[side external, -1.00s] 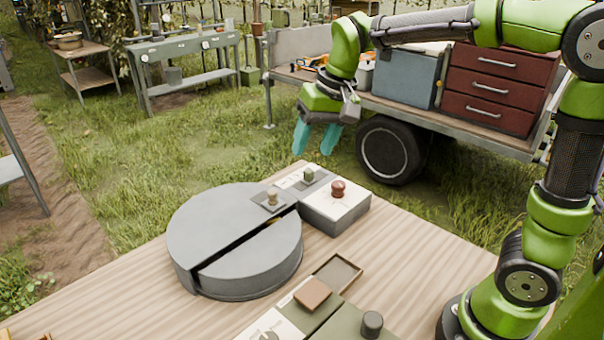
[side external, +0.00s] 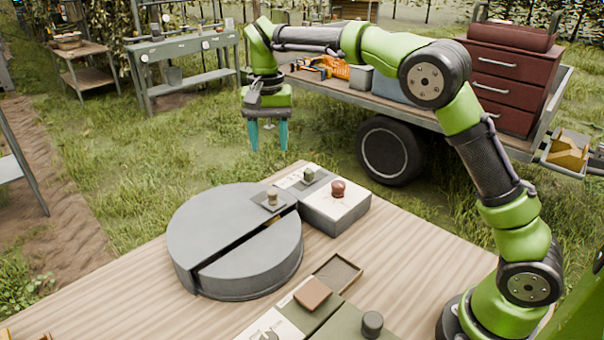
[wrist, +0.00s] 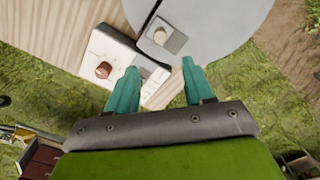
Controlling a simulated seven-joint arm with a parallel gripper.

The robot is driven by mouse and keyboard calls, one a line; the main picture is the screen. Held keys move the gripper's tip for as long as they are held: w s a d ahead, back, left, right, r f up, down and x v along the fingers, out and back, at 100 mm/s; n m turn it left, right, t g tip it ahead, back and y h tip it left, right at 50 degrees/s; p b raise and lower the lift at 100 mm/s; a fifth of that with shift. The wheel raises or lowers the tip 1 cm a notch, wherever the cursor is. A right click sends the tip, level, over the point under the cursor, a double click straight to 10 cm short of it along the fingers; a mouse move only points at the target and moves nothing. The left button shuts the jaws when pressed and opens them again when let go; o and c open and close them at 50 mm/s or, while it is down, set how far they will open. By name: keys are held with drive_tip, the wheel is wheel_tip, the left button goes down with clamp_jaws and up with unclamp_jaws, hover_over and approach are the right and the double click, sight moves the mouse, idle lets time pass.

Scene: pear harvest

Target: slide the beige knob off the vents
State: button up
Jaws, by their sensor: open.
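The beige knob (side external: 272,196) stands upright on a small dark grey square plate (side external: 264,205) at the back edge of the round grey drum, beside the dark slot across its top. The knob also shows in the wrist view (wrist: 160,36), near the top centre. My gripper (side external: 268,150) points down above and behind the knob, apart from it. Its two teal fingers are spread with nothing between them. In the wrist view the fingers (wrist: 157,90) show below the knob. Any vents under the plate are hidden.
A brown block (side external: 312,293), an empty tray (side external: 338,272) and a dark cylinder (side external: 372,323) are nearer the front. The wooden table (side external: 420,262) is clear at right.

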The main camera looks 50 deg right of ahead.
sight(272, 191)
wheel_tip(272, 191, down, 12)
drive_tip(key=shift+f, duration=0.15)
idle(0.3)
clamp_jaws()
